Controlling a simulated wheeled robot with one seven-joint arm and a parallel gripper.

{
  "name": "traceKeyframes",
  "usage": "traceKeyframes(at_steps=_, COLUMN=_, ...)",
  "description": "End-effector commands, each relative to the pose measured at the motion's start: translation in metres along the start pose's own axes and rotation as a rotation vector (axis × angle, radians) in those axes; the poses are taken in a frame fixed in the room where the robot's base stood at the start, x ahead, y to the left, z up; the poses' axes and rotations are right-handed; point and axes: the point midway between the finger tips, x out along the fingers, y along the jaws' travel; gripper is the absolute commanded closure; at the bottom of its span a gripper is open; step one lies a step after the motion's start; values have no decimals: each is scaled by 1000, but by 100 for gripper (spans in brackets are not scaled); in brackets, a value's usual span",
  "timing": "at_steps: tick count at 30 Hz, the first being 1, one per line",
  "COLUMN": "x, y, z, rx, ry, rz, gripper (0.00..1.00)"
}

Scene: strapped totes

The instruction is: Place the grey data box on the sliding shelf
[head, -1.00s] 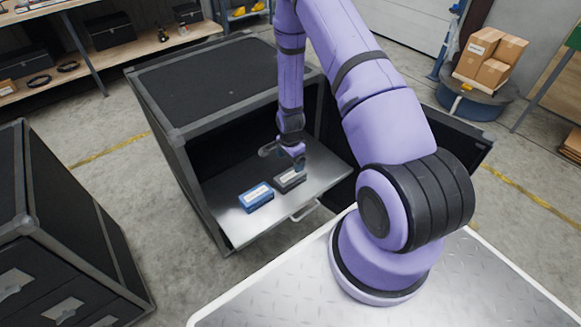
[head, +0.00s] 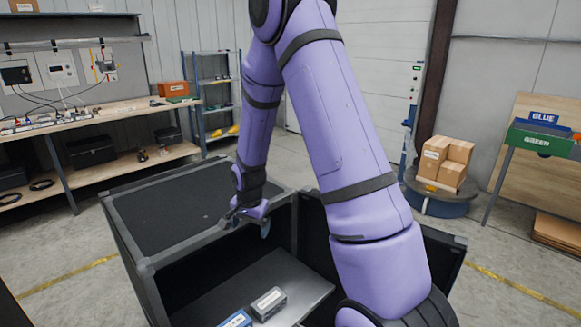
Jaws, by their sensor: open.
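The grey data box (head: 269,303) rests on the metal sliding shelf (head: 240,280), which is pulled out of the black case (head: 180,207). A blue box (head: 236,319) lies beside it on the shelf, partly cut off by the lower edge of the head view. My gripper (head: 245,228) is open and empty. It is above the shelf, by the case's upper front edge, apart from both boxes.
A workbench (head: 105,120) with devices and black cases stands at the back left. Stacked cartons (head: 446,162) sit on a round dark stand at the right. Open floor lies between.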

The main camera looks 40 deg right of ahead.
Motion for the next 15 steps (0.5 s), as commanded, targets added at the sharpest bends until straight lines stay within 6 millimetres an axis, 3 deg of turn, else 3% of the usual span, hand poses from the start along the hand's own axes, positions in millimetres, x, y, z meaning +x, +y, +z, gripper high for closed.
traceKeyframes(at_steps=1, x=-23, y=-2, z=3, rx=-37, ry=11, rz=-16, gripper=9)
traceKeyframes(at_steps=3, x=-50, y=-3, z=9, rx=-93, ry=21, rz=-29, gripper=9)
traceKeyframes(at_steps=15, x=-188, y=19, z=56, rx=-409, ry=88, rz=-100, gripper=9)
